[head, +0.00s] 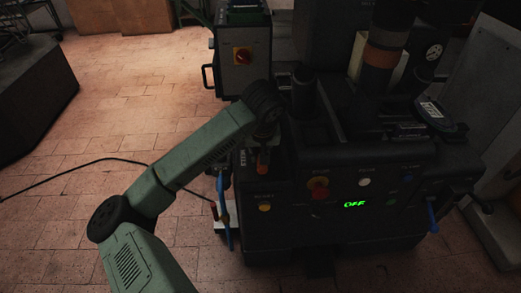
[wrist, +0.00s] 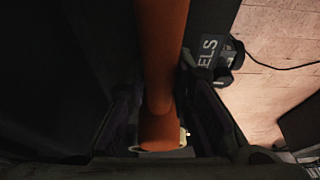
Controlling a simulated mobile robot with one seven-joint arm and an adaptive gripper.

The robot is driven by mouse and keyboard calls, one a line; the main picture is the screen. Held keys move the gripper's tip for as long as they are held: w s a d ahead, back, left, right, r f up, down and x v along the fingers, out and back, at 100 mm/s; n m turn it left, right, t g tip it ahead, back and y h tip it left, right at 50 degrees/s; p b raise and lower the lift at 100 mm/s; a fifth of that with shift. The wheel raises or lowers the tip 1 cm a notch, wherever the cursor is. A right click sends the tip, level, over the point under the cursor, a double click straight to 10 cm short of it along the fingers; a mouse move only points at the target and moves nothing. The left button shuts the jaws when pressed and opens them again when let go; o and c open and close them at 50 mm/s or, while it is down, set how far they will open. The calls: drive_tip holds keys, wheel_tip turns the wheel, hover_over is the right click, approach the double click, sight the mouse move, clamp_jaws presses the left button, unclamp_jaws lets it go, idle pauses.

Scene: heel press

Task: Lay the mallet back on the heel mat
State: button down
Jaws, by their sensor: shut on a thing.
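My gripper (wrist: 163,118) is shut on an orange-brown handle (wrist: 162,60), which I take for the mallet's. The handle runs from the top of the wrist view down between the dark fingers. The mallet's head cannot be made out. In the head view my gripper (head: 266,130) points down at the left end of the dark press, and a small orange bit (head: 263,156) shows just below it. A dark surface with a label (wrist: 208,52) ending in "ELS" lies beside the handle. It may be the heel mat, but its outline is too dark to tell.
The press (head: 320,225) has buttons, a red knob (head: 319,189) and a green "OFF" display (head: 355,204). A control box (head: 242,60) stands behind. A blue-handled lever (head: 432,217) is at the right. A cable (head: 100,160) crosses the open brick floor (head: 130,85).

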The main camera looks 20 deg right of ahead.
drive_tip(key=c, duration=1.9)
unclamp_jaws()
drive_tip(key=shift+f, duration=0.15)
drive_tip(key=o, duration=0.5)
drive_tip(key=shift+r, duration=0.3)
drive_tip(key=b+v, duration=0.1)
drive_tip(key=v, duration=1.1)
